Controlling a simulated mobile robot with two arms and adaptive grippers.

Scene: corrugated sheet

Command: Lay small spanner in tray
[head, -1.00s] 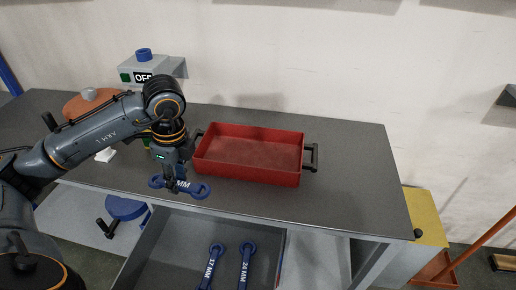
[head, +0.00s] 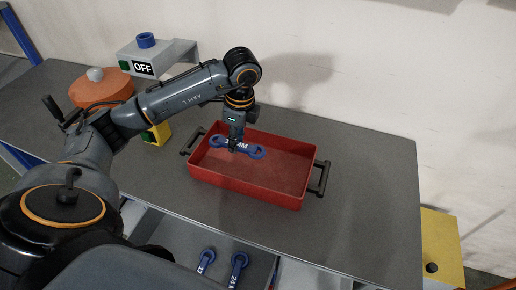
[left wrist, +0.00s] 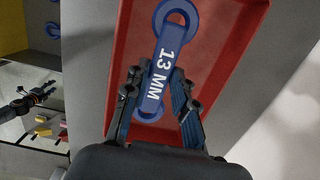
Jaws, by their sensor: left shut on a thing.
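The small spanner (head: 255,152) is blue and marked 13 MM; it also shows in the left wrist view (left wrist: 168,60). My left gripper (head: 235,147) is shut on the spanner's handle, with the fingers (left wrist: 158,95) on both sides of it in the left wrist view. The spanner is over the red tray (head: 245,196), inside its outline in the head view. I cannot tell how high it is above the tray floor. The tray has black handles at both ends and looks empty otherwise.
Two larger blue spanners (head: 238,262) lie in the open drawer below the worktop's front edge. An orange round object (head: 100,90) and an OFF switch box (head: 155,58) are at the back left. The worktop (head: 365,180) right of the tray is clear.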

